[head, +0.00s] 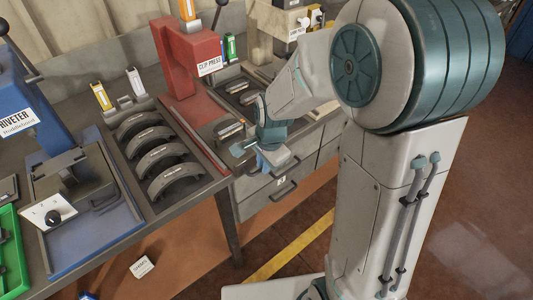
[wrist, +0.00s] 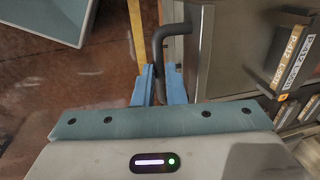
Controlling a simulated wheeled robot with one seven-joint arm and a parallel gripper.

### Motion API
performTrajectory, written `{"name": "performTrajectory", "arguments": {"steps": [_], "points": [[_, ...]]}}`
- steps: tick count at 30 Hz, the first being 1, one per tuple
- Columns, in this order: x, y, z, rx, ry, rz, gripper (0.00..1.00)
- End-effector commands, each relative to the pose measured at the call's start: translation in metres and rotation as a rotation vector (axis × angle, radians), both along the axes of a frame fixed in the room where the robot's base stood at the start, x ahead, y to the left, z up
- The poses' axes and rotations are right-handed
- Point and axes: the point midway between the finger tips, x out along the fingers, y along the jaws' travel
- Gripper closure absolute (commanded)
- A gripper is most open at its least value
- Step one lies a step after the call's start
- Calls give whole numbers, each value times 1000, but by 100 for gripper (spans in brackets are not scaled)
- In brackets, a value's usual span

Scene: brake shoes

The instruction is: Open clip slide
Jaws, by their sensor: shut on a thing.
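My gripper (head: 272,160) is at the bench front, below and right of the red clip press (head: 190,60). In the wrist view, its blue fingers (wrist: 161,80) are closed on a dark bent handle (wrist: 158,42). The handle runs from a grey front panel and bends down between the fingertips.
A grey drawer with a dark handle (head: 285,190) is below my gripper. Curved brake shoes (head: 160,155) lie in a tray to the left. The blue riveter (head: 45,100) stands at far left. A white box (head: 142,266) lies on the floor. Labelled bins (wrist: 292,60) show at right in the wrist view.

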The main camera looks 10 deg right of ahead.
Motion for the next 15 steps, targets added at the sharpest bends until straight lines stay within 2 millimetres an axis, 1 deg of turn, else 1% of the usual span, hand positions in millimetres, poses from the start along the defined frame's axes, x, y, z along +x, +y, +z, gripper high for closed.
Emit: {"name": "performTrajectory", "arguments": {"steps": [6,15], "points": [[-7,3,1,-2,-6,19,100],[-7,3,1,-1,-5,18,100]]}}
